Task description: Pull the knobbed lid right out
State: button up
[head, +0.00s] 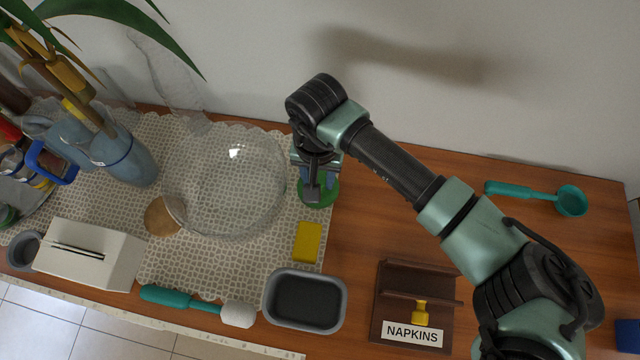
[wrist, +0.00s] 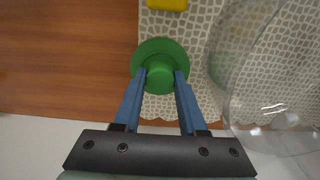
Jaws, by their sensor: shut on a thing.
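A round green piece with a raised knob (wrist: 160,52) lies at the edge of the patterned mat, partly over bare wood. It also shows in the head view (head: 327,194), mostly under my gripper. My gripper (wrist: 161,76) points down at it, with its two blue fingers shut on the knob from both sides. A brown wooden box (head: 382,300) labelled NAPKINS stands at the front right, away from my gripper. A yellow knob (head: 422,314) stands at its front, behind the label. I cannot tell how its lid sits.
A clear glass bowl (head: 225,185) stands close to the left of my gripper in the head view. A yellow block (head: 308,242) and a grey tray (head: 306,322) lie in front. A teal scoop (head: 570,200) lies back right. Bare wood is free right of the mat.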

aim_at(318, 179)
grip_shut()
jog(key=shift+r+p, duration=0.5)
jog(key=shift+r, duration=0.35)
dwell(0.5)
jog(key=shift+r+p, duration=1.1)
jog(key=shift+r, duration=0.95)
